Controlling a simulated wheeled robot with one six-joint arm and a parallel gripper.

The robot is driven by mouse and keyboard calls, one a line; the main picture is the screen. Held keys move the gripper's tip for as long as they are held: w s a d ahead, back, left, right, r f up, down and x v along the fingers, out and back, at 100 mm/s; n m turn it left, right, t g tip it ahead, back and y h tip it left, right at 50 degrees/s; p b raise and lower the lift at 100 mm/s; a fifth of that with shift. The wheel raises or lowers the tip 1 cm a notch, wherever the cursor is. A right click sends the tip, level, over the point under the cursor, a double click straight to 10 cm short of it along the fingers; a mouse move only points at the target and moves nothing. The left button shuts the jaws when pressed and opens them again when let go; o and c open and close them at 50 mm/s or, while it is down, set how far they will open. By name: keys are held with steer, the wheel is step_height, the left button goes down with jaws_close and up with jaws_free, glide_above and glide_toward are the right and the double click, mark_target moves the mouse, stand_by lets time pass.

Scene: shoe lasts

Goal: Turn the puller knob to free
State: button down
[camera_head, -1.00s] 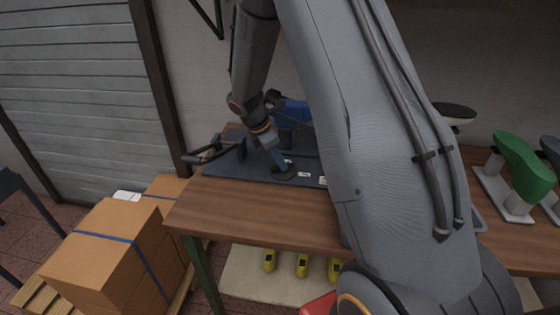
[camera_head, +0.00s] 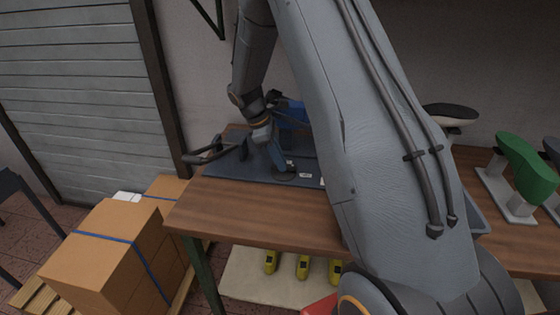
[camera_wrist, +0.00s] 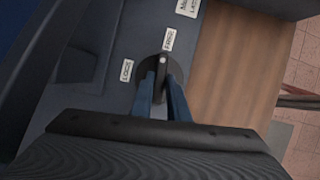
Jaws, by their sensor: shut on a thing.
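The puller knob (camera_wrist: 149,70) is a dark round disc with a narrow grip bar and a white dot. It sits on the puller's dark base plate (camera_head: 225,167), beside the LOCK label (camera_wrist: 126,71) and the FREE label (camera_wrist: 169,39). The white dot points up in the wrist view, closer to FREE than to LOCK. My gripper (camera_wrist: 162,82) has its blue fingers shut on the knob's bar, one on each side. In the head view my gripper (camera_head: 282,168) reaches down onto the plate, and the knob is mostly hidden.
A blue part (camera_head: 291,113) stands behind my wrist. A black handle (camera_head: 203,156) juts out at the left. The wooden table (camera_head: 250,215) is bare in front. A green shoe last (camera_head: 525,163) stands at right. Cardboard boxes (camera_head: 95,250) are stacked at left.

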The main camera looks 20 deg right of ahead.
steer(key=c, duration=1.7)
jaws_free()
steer(key=shift+b+v, duration=1.05)
steer(key=shift+v, duration=2.85)
steer(key=shift+d, duration=0.1)
